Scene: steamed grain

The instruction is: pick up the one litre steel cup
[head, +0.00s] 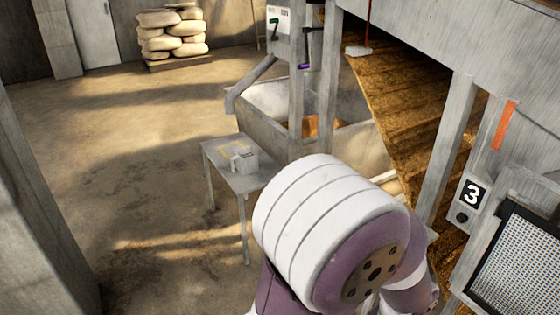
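Neither gripper shows, so no contact with the vessel can be seen.
A grey trough (268,100) with brown contents stands behind the table. Sacks (172,35) are stacked far back. Floor at left is clear.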

